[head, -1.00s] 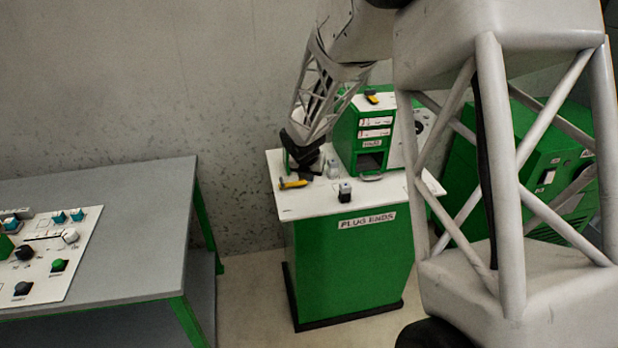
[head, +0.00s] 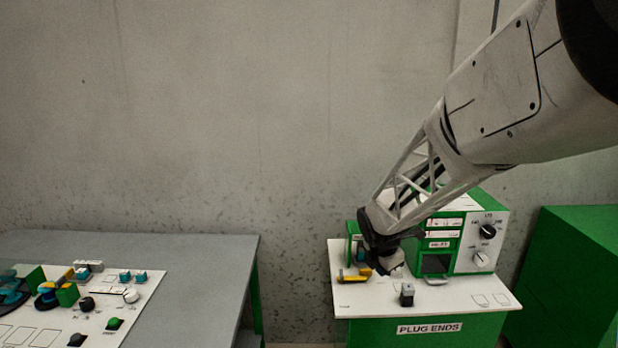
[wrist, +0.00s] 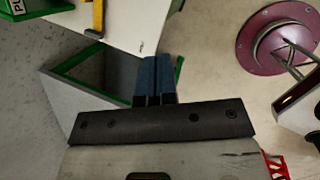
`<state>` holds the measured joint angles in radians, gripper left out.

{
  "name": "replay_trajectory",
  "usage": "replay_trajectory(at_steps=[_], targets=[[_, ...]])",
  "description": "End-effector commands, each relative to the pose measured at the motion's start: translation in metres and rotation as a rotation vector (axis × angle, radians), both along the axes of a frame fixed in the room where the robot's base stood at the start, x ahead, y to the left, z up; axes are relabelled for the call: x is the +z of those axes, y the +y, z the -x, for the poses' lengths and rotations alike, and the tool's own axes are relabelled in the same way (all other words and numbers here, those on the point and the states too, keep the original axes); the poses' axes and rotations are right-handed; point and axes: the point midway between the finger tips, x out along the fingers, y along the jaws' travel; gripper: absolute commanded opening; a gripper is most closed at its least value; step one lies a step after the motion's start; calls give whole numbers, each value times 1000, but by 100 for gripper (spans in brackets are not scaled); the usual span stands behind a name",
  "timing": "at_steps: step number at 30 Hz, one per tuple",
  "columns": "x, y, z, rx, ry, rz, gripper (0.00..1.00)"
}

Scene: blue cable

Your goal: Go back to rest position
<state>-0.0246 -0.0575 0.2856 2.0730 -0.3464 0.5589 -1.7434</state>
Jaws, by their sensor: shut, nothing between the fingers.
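My gripper (head: 377,265) shows in the head view above the left part of the white top of the PLUG ENDS stand (head: 455,298). It partly hides a yellow-and-black tool (head: 352,275) and other small items there. In the wrist view its two blue-dark fingers (wrist: 155,80) are together, with nothing between them. A yellow tool (wrist: 97,17) lies on the white surface (wrist: 135,20) ahead of the fingers. I cannot tell the gripper's height above the stand. A small grey plug-like block (head: 407,294) stands right of the gripper, apart from it.
A green machine (head: 467,230) with two knobs stands at the back of the stand, close right of the gripper. A grey table (head: 200,270) at left carries a white control panel (head: 125,305) with blue and green parts. A green cabinet (head: 570,270) is at right.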

Motion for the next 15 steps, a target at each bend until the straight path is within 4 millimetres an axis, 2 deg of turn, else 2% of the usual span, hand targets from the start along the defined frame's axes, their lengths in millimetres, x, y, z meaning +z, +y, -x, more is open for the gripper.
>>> replay_trajectory(at_steps=[6, 15], targets=[[36, -2, 53, -298, -42, -104, 0], [72, -3, 128, -709, -89, -250, 0]])
